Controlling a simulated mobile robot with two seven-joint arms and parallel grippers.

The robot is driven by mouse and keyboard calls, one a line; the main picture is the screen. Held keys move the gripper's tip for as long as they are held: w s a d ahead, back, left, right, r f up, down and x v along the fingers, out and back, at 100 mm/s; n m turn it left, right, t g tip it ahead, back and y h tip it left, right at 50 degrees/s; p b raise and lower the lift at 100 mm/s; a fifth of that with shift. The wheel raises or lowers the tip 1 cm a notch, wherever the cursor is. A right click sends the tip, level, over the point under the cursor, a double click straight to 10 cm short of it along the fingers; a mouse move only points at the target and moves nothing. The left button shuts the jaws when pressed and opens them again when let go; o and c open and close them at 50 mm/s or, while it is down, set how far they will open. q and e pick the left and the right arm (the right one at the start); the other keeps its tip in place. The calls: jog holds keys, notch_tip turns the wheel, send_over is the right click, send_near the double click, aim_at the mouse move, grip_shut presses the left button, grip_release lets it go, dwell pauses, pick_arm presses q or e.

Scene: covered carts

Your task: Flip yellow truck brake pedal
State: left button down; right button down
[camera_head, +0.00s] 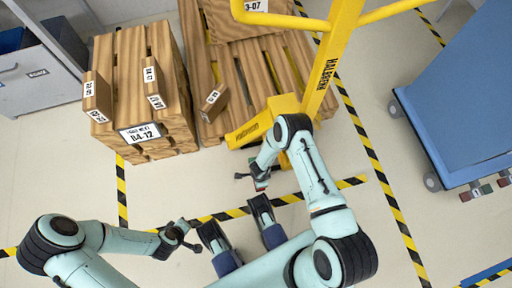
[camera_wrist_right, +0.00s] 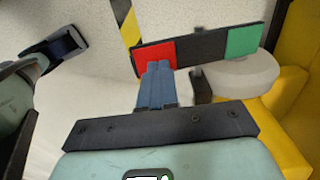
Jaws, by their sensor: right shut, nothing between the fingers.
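The yellow truck (camera_head: 328,65) stands at the upper middle of the head view. Its yellow body also fills the right edge of the wrist view (camera_wrist_right: 295,110). Its brake pedal (camera_wrist_right: 200,46) is a dark bar with a red left end and a green right end, in front of a pale wheel. My right gripper (camera_wrist_right: 157,68) is shut and empty, its blue fingertips over the lower part of the red end; I cannot tell whether they touch. In the head view my right arm mostly hides the pedal. My left gripper (camera_head: 188,238) hangs over the floor, away from the truck; its jaw state is unclear.
Stacked wooden pallets (camera_head: 140,85) stand at left, with another wooden load (camera_head: 245,65) by the truck's forks. A blue covered cart (camera_head: 460,95) stands at right, with red and green pedals (camera_head: 485,187). Striped tape marks the floor. Floor between truck and cart is clear.

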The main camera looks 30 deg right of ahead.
jog(key=shift+f+b, duration=0.75)
jog(key=shift+f, duration=0.35)
dwell(0.3)
jog(key=shift+r+p, duration=1.85)
jog(key=shift+r, duration=1.7)
